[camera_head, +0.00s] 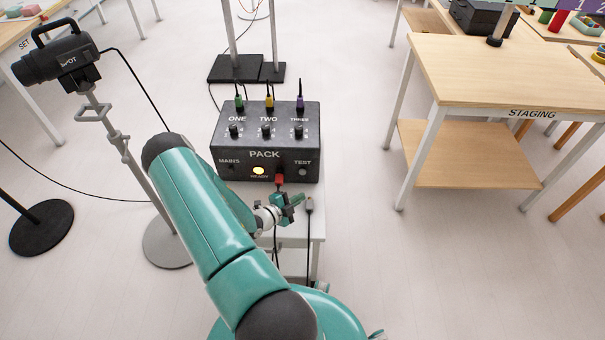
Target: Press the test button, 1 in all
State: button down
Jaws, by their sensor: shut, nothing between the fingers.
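The dark PACK box (264,137) stands on a small pale stand in the middle of the view. My gripper (299,199) is shut and empty, just in front of the box and a little below the test button. I cannot tell whether its tips touch anything. A red plug (279,178) sits in the front face between lamp and button.
Several coloured plugs with cables enter the box's top. A cable with a grey end (309,206) hangs right of my gripper. A spotlight (57,57) on a stand is at the left. The STAGING table (500,75) is at the right, with clear floor between.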

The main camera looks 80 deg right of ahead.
jog(key=shift+w+d, duration=0.3)
jog(key=shift+d, duration=0.9)
jog(key=shift+w+d, duration=0.25)
jog(key=shift+d, duration=1)
jog(key=shift+w+d, duration=0.3)
jog(key=shift+d, duration=0.9)
jog(key=shift+d, duration=0.15)
jog(key=shift+d, duration=0.3)
jog(key=shift+w+d, duration=0.15)
jog(key=shift+d, duration=0.2)
jog(key=shift+a, duration=0.8)
jog(key=shift+s+a, duration=0.25)
jog(key=shift+a, duration=0.55)
jog(key=shift+s+a, duration=0.2)
jog(key=shift+a, duration=0.65)
jog(key=shift+s+a, duration=0.25)
jog(key=shift+a, duration=0.55)
